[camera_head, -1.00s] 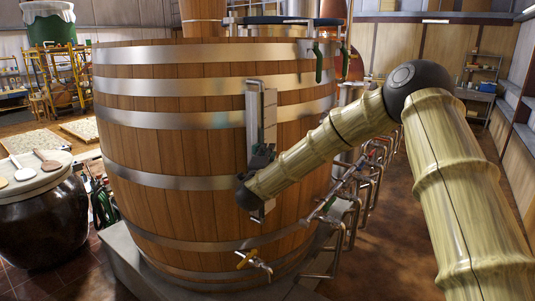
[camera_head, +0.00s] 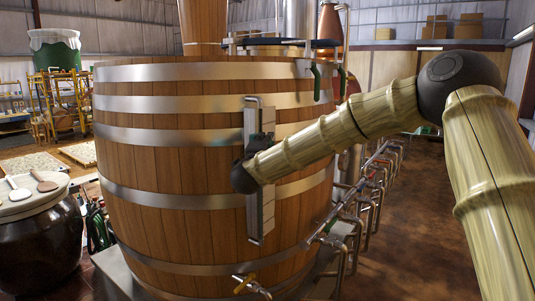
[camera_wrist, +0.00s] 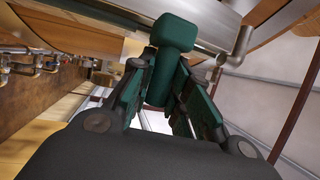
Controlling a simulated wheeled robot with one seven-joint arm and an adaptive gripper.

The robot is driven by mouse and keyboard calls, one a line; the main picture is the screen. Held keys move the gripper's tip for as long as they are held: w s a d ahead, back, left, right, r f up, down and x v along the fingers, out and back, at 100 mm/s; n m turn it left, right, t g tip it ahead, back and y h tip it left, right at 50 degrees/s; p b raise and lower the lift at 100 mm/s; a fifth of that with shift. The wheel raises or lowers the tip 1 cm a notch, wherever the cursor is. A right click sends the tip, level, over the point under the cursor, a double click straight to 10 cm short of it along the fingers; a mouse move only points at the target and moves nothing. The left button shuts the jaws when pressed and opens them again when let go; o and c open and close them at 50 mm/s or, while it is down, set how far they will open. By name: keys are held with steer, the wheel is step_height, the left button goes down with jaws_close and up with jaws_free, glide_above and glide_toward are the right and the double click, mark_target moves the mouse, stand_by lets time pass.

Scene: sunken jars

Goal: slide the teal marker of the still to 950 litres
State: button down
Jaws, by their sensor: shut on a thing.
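The still is a large wooden vat (camera_head: 160,160) with metal hoops. An upright pale gauge plate with a metal pipe (camera_head: 254,118) is mounted on its front. My gripper (camera_head: 262,143) is at the gauge, above its middle, and hides the marker in the head view. The numbers on the gauge are too small to read. In the wrist view, the teal marker (camera_wrist: 175,33) is a rounded dark-teal knob with a stem. My gripper (camera_wrist: 162,80) is shut on its stem, with the green-padded fingers on either side.
A brass tap (camera_head: 250,285) sticks out low on the vat. A row of pipes and valves (camera_head: 350,205) runs to its right. A dark jar (camera_head: 40,240) with wooden spoons on its lid stands at the left. Open floor (camera_head: 420,200) lies at the right.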

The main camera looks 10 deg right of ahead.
steer(key=c, duration=1.3)
jaws_free()
steer(key=v, duration=1.2)
